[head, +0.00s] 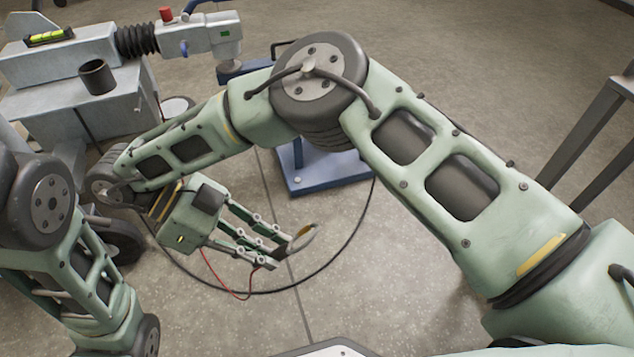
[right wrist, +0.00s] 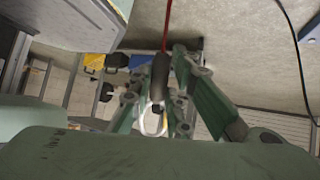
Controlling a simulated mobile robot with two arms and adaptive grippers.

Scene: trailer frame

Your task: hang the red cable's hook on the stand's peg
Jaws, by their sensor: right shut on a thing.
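My right gripper (head: 280,252) is low in the middle of the head view, with its fingers pointing right. In the right wrist view its fingers (right wrist: 161,64) are closed around a black sleeve (right wrist: 160,78). A pale metal hook (right wrist: 152,122) shows at the sleeve's lower end. The red cable (right wrist: 167,22) runs from the sleeve's other end, and its thin loop (head: 238,297) hangs below the gripper in the head view. The blue stand's base (head: 325,172) is on the floor behind my right arm, which hides much of the stand. I cannot make out the peg clearly. My left gripper is out of view.
A grey trailer coupling (head: 190,38) with black bellows (head: 136,40) is at upper left. A black cable (head: 335,258) curves across the floor. A dark metal frame leg (head: 590,135) stands at right. Floor right of the gripper is mostly clear.

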